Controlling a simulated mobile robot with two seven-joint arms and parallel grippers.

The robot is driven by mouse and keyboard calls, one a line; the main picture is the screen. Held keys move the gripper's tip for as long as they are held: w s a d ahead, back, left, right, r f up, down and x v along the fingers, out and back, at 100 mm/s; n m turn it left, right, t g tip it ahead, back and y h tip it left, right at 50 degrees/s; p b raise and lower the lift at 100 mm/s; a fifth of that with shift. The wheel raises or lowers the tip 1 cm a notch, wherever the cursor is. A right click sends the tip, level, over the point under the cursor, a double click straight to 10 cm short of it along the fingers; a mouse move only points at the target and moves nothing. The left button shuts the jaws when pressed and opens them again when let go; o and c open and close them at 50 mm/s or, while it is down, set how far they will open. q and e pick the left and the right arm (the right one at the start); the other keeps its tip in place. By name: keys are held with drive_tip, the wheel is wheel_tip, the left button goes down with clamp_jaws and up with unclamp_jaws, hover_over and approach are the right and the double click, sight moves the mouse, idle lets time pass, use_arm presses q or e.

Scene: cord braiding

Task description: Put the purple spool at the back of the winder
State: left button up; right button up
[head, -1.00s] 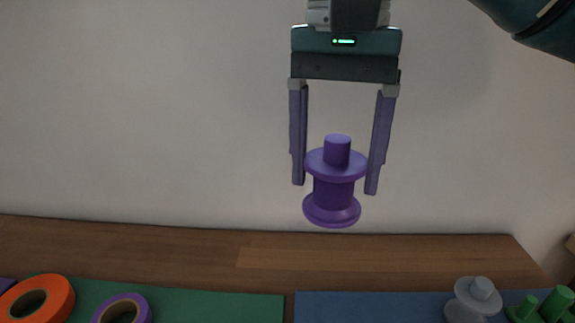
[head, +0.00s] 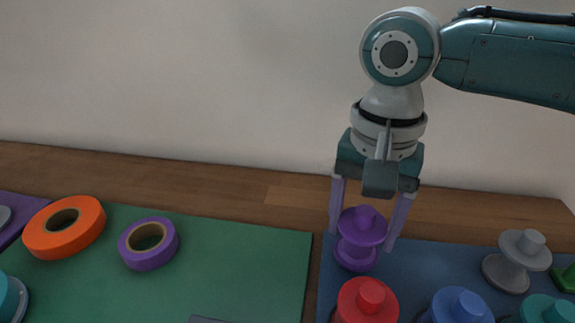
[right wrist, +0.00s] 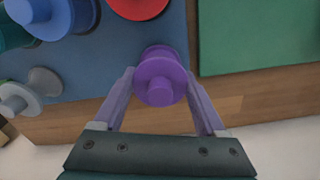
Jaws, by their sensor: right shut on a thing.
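The purple spool (head: 360,228) is upright at the back left corner of the blue mat (head: 430,260). I cannot tell whether its base touches the mat. My right gripper (head: 364,238) comes down from above and is shut on the spool, one finger on each side. In the right wrist view the spool (right wrist: 160,78) sits between the fingertips (right wrist: 160,90). I cannot make out a separate winder. My left gripper is out of view.
A red spool (head: 366,302) and a blue spool (head: 458,306) stand in front, with a teal spool (head: 545,310) and grey spool (head: 518,260) to the right. Orange tape (head: 88,230) and purple tape (head: 150,258) lie on the green mat (head: 240,260).

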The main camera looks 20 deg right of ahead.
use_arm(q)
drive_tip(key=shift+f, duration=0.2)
use_arm(e)
drive_tip(key=shift+f, duration=0.55)
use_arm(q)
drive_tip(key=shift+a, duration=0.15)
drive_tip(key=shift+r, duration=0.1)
use_arm(e)
drive_tip(key=o, duration=1.3)
drive_tip(key=shift+f, duration=0.1)
wheel_tip(320, 180, up, 11)
drive_tip(key=p, duration=0.3)
drive_tip(key=shift+r, duration=0.2)
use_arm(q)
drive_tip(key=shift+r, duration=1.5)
use_arm(e)
drive_tip(key=shift+r, duration=0.45)
